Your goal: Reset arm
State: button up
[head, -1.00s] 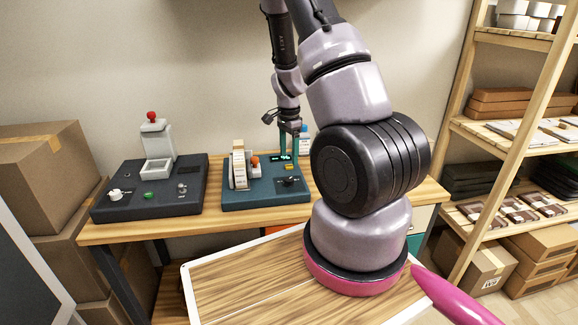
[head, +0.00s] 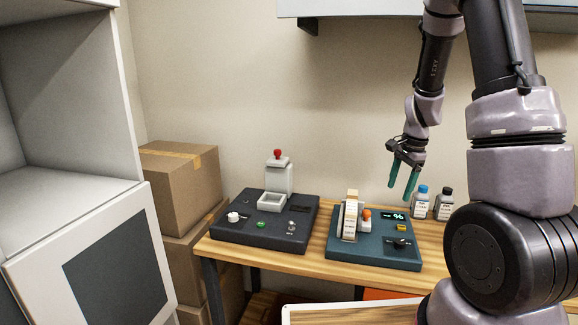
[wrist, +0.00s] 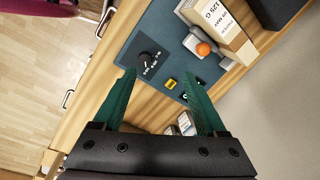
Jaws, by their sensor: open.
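My gripper (head: 403,182) is open and empty. In the head view it hangs in the air with its teal fingers pointing down, above the right rear part of the teal press device (head: 372,262). In the wrist view the two teal fingers (wrist: 165,105) are spread apart, with the teal device (wrist: 150,40) beyond them. The device carries an upright labelled white box (head: 351,217), an orange knob, a black dial and a small lit display. No mug can be made out.
A dark device (head: 262,228) with a red-topped white stand is at left on the wooden table (head: 300,262). Two small bottles, blue-capped (head: 420,203) and black-capped (head: 444,204), stand behind the teal device. Cardboard boxes (head: 178,185) and a white cabinet (head: 90,240) are further left.

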jog(key=s+a+r+n+t+y, duration=0.1)
jog(key=s+a+r+n+t, duration=0.2)
jog(key=r, duration=0.6)
jog(key=s+a+r+n, duration=0.2)
jog(key=s+a+r, duration=0.15)
jog(key=r, duration=0.55)
jog(key=s+a+r+n+t, duration=0.3)
jog(key=s+r+n, duration=0.2)
jog(key=s, duration=0.8)
notch_tip(320, 180, up, 3)
jog(key=shift+s+a+r+n, duration=0.15)
jog(key=shift+s+n, duration=0.1)
jog(key=shift+n, duration=0.15)
